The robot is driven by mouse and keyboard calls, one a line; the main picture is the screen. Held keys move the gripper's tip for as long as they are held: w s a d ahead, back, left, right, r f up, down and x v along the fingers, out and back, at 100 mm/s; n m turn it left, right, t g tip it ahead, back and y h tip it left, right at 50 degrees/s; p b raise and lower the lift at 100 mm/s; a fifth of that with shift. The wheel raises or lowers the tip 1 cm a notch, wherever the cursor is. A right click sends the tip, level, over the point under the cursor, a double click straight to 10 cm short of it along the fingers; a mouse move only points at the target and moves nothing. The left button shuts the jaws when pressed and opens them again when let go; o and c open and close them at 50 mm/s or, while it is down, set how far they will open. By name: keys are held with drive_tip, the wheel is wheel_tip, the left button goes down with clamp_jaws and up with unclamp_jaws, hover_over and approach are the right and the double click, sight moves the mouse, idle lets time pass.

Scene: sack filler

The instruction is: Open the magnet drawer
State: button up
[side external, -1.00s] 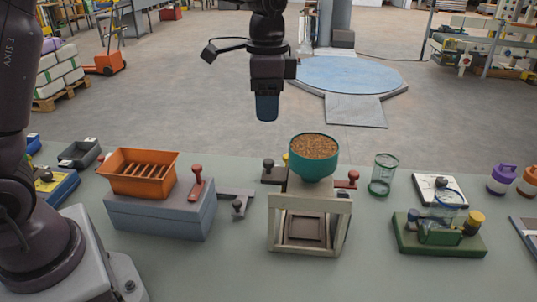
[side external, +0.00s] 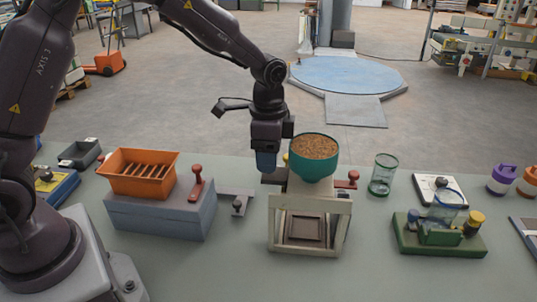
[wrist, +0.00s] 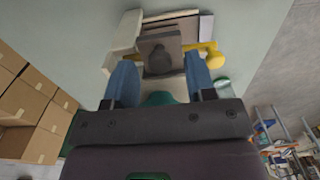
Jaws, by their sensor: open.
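My gripper (side external: 266,163) points down with its blue fingers just left of the green funnel (side external: 313,170) full of brown grains. In the wrist view my gripper (wrist: 158,72) is open. A dark grey slab with a round knob (wrist: 159,58) shows between and beyond its fingertips; contact cannot be told. In the side view the fingers mostly hide this slab, beside the pale stand (side external: 310,205) under the funnel. Which part is the magnet drawer is not labelled. A grey plate with a dark knob (side external: 239,205) also sticks out right of the grey-blue box (side external: 160,215).
An orange slotted bin (side external: 140,175) tops the grey-blue box, with a red lever (side external: 196,182) beside it. A red knob (side external: 348,180) sits right of the stand. A green glass (side external: 383,175) and a green base with jar (side external: 440,235) stand further right. The front table is clear.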

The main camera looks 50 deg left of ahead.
drive_tip(key=shift+f, duration=0.2)
clamp_jaws()
drive_tip(key=s+a, duration=0.6)
drive_tip(key=shift+s+a, duration=0.3)
unclamp_jaws()
wheel_tip(320, 180, up, 13)
idle(0.4)
